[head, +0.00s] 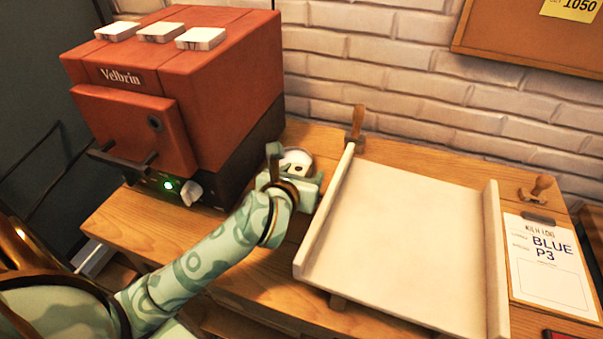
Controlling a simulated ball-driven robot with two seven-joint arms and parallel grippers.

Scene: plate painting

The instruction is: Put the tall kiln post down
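My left gripper (292,182) reaches over the wooden table between the kiln and the pale tray-like board. Its fingers stand on either side of a pale round piece with a dark hole in its top, which looks like the kiln post (297,161). The gripper looks shut on it. The gripper hides the lower part of the post, so I cannot tell whether its foot touches the table. My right gripper is not in view.
The red kiln (215,85) stands close on the left, with several white blocks (201,38) on top. A raised-sided pale board (410,235) fills the middle right. A wooden-handled tool (356,122) stands behind. A clipboard (549,285) reads "BLUE P3". Bare table (150,222) shows before the kiln.

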